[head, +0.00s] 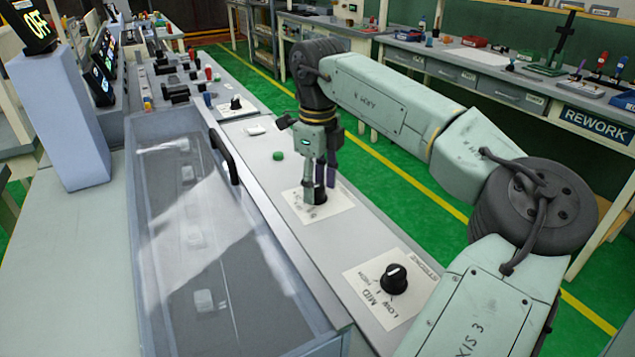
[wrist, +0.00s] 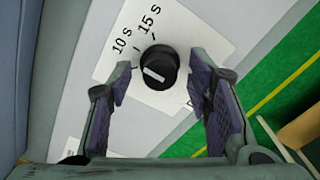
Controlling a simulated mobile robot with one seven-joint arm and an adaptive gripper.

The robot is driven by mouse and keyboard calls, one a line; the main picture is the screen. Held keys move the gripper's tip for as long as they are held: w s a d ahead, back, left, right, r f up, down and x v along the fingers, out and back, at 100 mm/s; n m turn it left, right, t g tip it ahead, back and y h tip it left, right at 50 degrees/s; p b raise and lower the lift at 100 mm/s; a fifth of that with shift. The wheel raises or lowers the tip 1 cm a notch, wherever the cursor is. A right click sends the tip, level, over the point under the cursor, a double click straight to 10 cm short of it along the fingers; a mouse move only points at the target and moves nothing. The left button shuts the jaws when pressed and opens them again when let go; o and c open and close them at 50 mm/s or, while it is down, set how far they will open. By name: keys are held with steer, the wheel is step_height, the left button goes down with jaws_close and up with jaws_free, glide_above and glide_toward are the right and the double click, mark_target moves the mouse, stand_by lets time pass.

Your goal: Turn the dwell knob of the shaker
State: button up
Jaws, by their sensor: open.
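The dwell knob (wrist: 160,68) is a round black knob with a white pointer line, on a white label plate (wrist: 118,75) marked 10 S and 15 S. Its white line lies slantwise across the lower left of its top in the wrist view. The rest of the plate's scale is hidden. My gripper (wrist: 167,82) is open, with one purple-padded finger on each side of the knob and a visible gap to both. In the head view my gripper (head: 319,188) points down over the plate (head: 325,210), and its fingers partly hide the knob.
A second black knob (head: 393,279) on a LOW, MID, HIGH plate is nearer on the same grey ledge. A green button (head: 278,156) and another knob (head: 236,102) are farther back. A clear-lidded case (head: 165,230) with a dark handle (head: 224,158) stands left of the ledge.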

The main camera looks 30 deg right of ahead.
mark_target(317, 186)
step_height(317, 186, up, 8)
steer(key=shift+f, duration=0.25)
stand_by(0.5)
